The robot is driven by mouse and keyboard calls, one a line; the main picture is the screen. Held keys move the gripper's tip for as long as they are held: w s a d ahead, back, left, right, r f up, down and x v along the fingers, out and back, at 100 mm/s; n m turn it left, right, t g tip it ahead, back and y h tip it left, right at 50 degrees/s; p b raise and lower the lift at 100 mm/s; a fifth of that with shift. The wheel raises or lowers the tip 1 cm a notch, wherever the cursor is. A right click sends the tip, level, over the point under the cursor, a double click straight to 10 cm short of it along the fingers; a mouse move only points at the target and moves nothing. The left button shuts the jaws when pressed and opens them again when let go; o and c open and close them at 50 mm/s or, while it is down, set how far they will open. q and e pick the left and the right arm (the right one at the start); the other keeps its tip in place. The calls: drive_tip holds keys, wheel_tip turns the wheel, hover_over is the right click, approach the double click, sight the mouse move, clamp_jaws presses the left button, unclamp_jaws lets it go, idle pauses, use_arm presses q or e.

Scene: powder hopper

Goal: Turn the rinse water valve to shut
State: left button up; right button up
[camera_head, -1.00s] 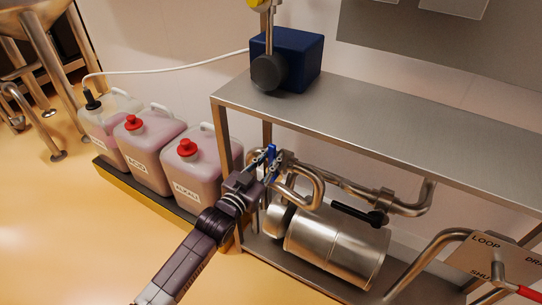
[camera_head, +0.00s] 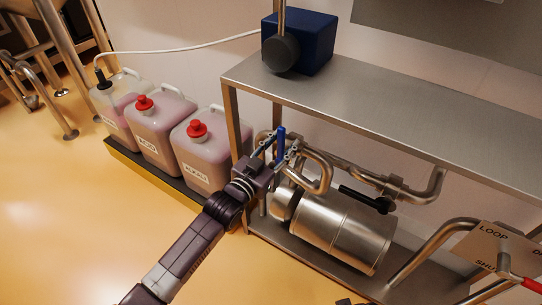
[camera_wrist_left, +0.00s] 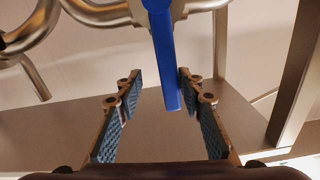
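The blue valve handle (camera_head: 281,145) stands nearly upright on the steel pipework under the bench, and I take it as the rinse water valve. My left gripper (camera_head: 278,149) is at this handle, its fingers on either side. In the left wrist view the blue handle (camera_wrist_left: 164,55) hangs down between the spread fingertips of the left gripper (camera_wrist_left: 157,85). Its lower end is closer to the right finger, and a gap shows on the left. No grip on it shows. My right gripper is not recognisable in either view.
A steel bench (camera_head: 400,115) overhangs the pipes, with a blue box (camera_head: 305,42) on top. A steel cylinder (camera_head: 335,230) and a black handle (camera_head: 365,197) are right of the blue handle. A red handle (camera_head: 525,282) is at lower right. Several jerrycans (camera_head: 203,150) stand left.

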use_arm(q)
drive_tip(key=v, duration=1.1)
drive_tip(key=shift+s+f, duration=0.1)
drive_tip(key=shift+f, duration=0.1)
